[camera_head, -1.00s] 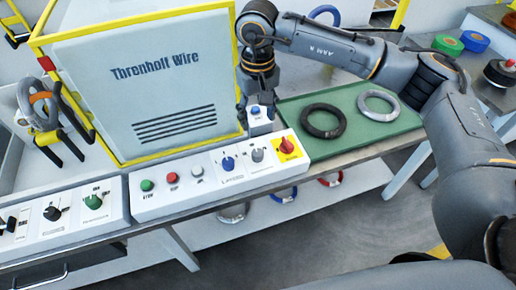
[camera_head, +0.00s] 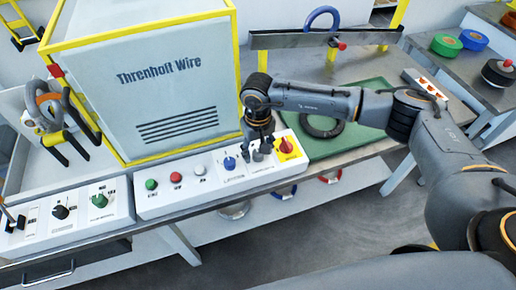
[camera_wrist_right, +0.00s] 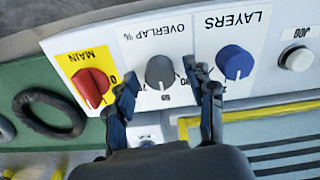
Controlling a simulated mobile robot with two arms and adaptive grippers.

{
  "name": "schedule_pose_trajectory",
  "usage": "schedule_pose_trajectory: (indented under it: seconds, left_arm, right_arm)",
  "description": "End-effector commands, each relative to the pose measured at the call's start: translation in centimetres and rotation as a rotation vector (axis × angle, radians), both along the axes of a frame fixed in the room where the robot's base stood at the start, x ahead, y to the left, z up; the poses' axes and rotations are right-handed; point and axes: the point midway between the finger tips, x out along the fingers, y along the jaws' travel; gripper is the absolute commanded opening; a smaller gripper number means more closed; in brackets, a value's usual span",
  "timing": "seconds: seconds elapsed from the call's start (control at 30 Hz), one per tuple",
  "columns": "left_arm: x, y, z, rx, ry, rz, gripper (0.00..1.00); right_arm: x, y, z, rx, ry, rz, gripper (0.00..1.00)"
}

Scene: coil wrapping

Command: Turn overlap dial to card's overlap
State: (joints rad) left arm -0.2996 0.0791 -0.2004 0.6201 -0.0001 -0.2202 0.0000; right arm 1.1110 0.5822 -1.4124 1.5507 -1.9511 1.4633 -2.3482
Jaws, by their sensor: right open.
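The overlap dial is a grey knob (camera_wrist_right: 160,72) on the white panel, under the printed words "OVERLAP %" in the right wrist view. It sits between a blue layers knob (camera_wrist_right: 235,63) and a red main switch (camera_wrist_right: 90,87) on yellow. My right gripper (camera_wrist_right: 163,88) is open, with one fingertip on each side of the grey knob; whether they touch it I cannot tell. In the head view my right gripper (camera_head: 262,146) is over the right part of the control panel (camera_head: 150,206) and partly covers the dial. I cannot make out a card. My left gripper is not in view.
The yellow-framed "Threnhoff Wire" cabinet (camera_head: 160,95) stands behind the panel. A green mat (camera_head: 345,142) with a dark coil (camera_head: 322,126) lies to the right, under my right arm. A red button (camera_head: 175,178) and a green button (camera_head: 151,184) are on the panel's left part.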

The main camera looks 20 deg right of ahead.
Motion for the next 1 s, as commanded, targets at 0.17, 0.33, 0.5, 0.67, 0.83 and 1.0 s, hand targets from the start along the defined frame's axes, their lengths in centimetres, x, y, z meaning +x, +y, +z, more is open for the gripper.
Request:
schedule_pose_trajectory:
  seconds: [0.17, 0.33, 0.5, 0.67, 0.83, 1.0]
  left_arm:
    - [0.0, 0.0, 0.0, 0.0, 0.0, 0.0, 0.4]
    - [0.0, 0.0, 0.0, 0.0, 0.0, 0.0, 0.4]
    - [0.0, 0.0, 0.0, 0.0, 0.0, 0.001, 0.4]
    - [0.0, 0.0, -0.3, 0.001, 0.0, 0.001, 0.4]
    - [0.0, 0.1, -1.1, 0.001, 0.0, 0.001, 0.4]
    - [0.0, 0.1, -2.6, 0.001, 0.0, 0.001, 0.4]
  right_arm:
    - [0.0, 0.0, 0.0, 0.0, 0.0, 0.0, 0.54]
    - [0.0, 0.0, 0.0, 0.0, 0.0, 0.0, 0.21]
    - [0.0, 0.0, 0.0, 0.0, 0.0, 0.0, 0.0]
    - [0.0, 0.0, -0.1, 0.001, 0.0, -0.01, 0.0]
    - [0.0, 0.0, -0.3, 0.001, 0.0, -0.063, 0.0]
    - [0.0, 0.0, -0.4, 0.0, -0.001, -0.168, 0.0]
